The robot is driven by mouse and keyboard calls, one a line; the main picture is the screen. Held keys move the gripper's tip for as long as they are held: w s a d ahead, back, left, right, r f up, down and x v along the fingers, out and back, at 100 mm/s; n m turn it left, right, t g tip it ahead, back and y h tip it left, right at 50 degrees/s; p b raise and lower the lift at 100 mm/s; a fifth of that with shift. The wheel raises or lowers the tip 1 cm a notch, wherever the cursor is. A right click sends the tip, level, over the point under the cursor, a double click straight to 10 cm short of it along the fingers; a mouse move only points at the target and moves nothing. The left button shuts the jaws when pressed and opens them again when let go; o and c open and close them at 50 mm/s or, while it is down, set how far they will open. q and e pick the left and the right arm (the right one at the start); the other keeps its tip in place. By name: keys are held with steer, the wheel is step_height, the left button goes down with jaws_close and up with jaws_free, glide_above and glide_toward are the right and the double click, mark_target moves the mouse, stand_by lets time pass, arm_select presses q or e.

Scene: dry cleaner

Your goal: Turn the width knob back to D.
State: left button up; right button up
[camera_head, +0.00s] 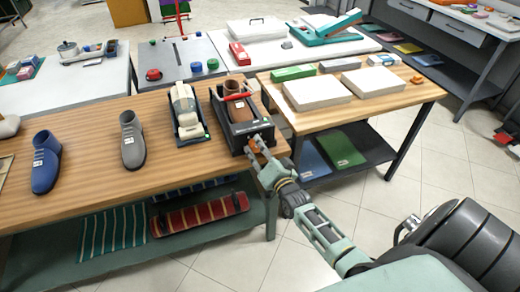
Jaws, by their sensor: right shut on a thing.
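A dark shoe-stretching device (262,128) stands at the right end of the near wooden table. A brown shoe (238,107) sits in it, with a red part across its top. My right gripper (259,150) reaches in from the lower right and is shut on a small orange knob (257,142) at the device's front. The fingers partly cover the knob, and its lettering is too small to read. My left gripper is not in view.
A grey shoe (132,140) and a blue shoe (46,162) stand farther left on the table (90,125). White boxes (316,93) lie on the table to the right. Floor (430,180) is clear at right.

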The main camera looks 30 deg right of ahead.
steer(key=shift+d, duration=0.1)
steer(key=shift+r+n+g+h+p, duration=0.15)
steer(key=shift+n+p, duration=0.4)
steer(key=shift+n, duration=1.6)
steer(key=shift+r+n+g+h+p, duration=0.1)
steer(key=shift+n+g+p, duration=0.35)
steer(key=shift+n, duration=1.65)
steer(key=shift+r+n+h+p, duration=0.15)
steer(key=shift+n+p, duration=0.55)
steer(key=shift+n, duration=1.45)
steer(key=o, duration=1.1)
steer(key=shift+s+d, duration=0.1)
steer(key=shift+f, duration=0.1)
